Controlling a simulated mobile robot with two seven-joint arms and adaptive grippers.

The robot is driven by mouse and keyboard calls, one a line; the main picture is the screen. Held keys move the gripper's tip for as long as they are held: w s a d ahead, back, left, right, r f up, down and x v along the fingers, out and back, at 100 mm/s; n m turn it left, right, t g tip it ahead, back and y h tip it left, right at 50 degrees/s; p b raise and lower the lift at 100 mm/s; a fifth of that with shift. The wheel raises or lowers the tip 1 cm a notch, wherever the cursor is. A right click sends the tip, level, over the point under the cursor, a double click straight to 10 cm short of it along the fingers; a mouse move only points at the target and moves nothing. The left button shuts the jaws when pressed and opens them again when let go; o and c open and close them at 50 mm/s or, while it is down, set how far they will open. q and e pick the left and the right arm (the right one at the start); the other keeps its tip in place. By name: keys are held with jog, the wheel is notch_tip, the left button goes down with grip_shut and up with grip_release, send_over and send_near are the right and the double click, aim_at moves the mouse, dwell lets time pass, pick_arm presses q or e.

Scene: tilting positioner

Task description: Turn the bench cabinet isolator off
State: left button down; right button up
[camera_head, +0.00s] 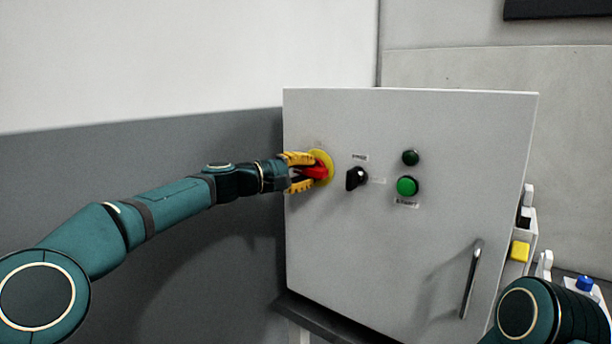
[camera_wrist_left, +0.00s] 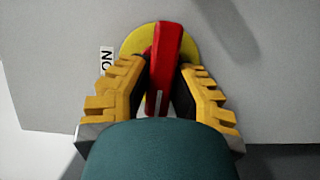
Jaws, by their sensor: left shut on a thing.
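The bench cabinet (camera_head: 400,240) is a light grey box facing me. Its isolator is a red handle (camera_head: 318,172) on a round yellow plate (camera_head: 326,160) at the upper left of the door. My left gripper (camera_head: 306,172), with yellow fingers, is shut on the red handle. In the left wrist view the red handle (camera_wrist_left: 167,60) stands between the two fingers (camera_wrist_left: 160,92), in front of the yellow plate (camera_wrist_left: 131,43). An "ON" label (camera_wrist_left: 106,61) shows beside the plate there. The fingers hide part of the handle. My right gripper is not in view.
A black selector knob (camera_head: 356,178) sits close to the right of the isolator. A dark green lamp (camera_head: 411,157) and a bright green button (camera_head: 407,186) are further right. A metal door handle (camera_head: 471,279) is at lower right. A yellow block (camera_head: 519,250) stands beside the cabinet.

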pick_arm(q)
jog(key=shift+d+h, duration=0.1)
jog(key=shift+h, duration=0.2)
jog(key=c, duration=0.8)
grip_release()
jog(key=shift+s+a, duration=0.15)
jog(key=shift+a, duration=0.3)
jog(key=v, duration=1.1)
jog(key=shift+s+r, duration=0.1)
